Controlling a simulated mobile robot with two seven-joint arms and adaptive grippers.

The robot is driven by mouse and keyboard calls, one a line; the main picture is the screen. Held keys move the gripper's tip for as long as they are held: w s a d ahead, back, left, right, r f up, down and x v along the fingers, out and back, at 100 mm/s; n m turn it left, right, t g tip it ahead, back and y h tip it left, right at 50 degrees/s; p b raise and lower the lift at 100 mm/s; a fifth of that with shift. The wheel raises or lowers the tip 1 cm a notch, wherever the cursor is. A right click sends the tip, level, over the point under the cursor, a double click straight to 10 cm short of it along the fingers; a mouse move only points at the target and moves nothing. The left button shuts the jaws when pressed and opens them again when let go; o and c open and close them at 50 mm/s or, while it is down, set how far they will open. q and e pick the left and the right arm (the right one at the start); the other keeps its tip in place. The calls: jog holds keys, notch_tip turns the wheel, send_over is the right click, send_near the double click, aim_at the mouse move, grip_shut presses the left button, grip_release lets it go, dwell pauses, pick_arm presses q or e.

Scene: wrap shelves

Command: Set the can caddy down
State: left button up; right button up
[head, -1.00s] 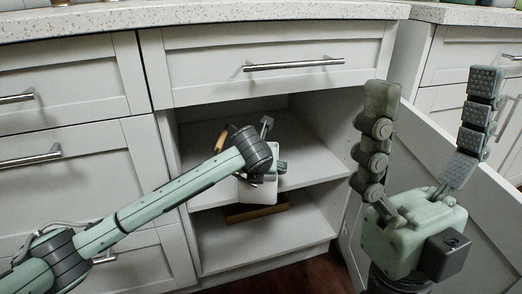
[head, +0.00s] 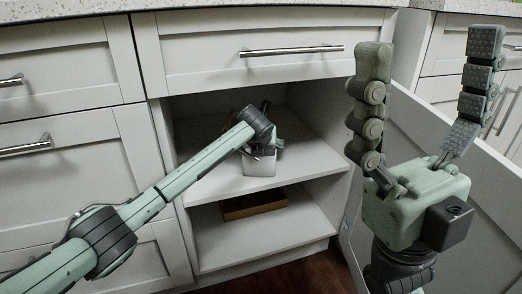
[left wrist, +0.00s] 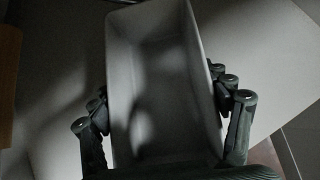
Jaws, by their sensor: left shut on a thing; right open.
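The can caddy (head: 260,165), a pale grey open-topped box, is inside the open cabinet on or just above the upper shelf (head: 310,155); I cannot tell whether it touches. In the left wrist view the caddy (left wrist: 150,75) looks empty and lies between the fingers of my left gripper (left wrist: 163,108), which is shut on it. In the head view the left gripper (head: 266,143) is mostly hidden behind its own wrist. My right gripper (head: 420,105) is open and empty, raised outside the cabinet at the right.
A brown wooden box (head: 254,204) lies on the lower shelf, below the caddy. A brown thing (left wrist: 8,85) shows at the left edge of the left wrist view. The open door (head: 455,150) stands at the right. The upper shelf is clear right of the caddy.

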pick_arm(q)
jog(key=o, duration=1.6)
jog(key=shift+o, duration=0.2)
jog(key=shift+s+r, duration=0.1)
jog(key=shift+r, duration=0.25)
jog(key=p+v, duration=0.2)
jog(key=v, duration=0.5)
jog(key=shift+s, duration=0.15)
